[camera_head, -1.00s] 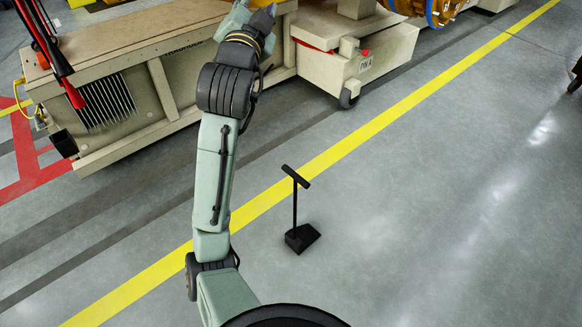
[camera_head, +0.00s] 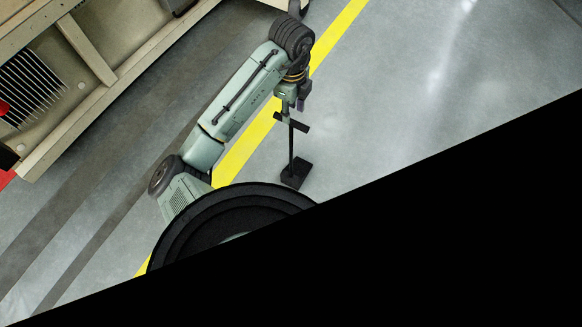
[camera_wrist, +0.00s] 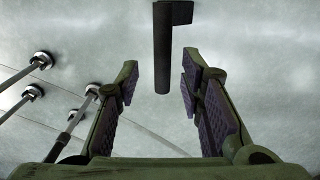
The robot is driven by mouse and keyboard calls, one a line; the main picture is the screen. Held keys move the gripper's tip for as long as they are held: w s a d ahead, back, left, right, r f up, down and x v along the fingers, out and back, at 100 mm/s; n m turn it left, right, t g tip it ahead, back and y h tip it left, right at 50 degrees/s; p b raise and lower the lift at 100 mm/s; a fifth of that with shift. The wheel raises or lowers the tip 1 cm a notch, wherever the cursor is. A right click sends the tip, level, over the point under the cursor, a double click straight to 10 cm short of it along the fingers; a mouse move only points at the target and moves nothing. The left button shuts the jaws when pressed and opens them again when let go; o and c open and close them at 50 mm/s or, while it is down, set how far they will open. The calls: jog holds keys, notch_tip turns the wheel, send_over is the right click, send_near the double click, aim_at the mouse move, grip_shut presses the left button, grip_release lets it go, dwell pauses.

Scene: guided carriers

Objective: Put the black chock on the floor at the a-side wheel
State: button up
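In the wrist view my gripper (camera_wrist: 160,88) is open, with the dark bar of the chock's handle (camera_wrist: 163,55) between and ahead of the fingertips. I cannot tell whether they touch it; a gap shows on both sides.
The beige carrier (camera_head: 95,45) fills the upper left, with a grille and red parts at its edge. A yellow floor line (camera_head: 245,150) runs diagonally under my arm. Open floor (camera_head: 430,80) lies to the right. Black covers the lower right of the head view.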

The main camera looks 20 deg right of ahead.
notch_tip(320, 180, down, 3)
jog(key=shift+s+d+r, duration=0.1)
jog(key=shift+w+f, duration=0.15)
jog(key=shift+f, duration=1.35)
jog(key=shift+w+f, duration=0.1)
jog(key=shift+f, duration=1.4)
jog(key=shift+c, duration=0.4)
grip_shut()
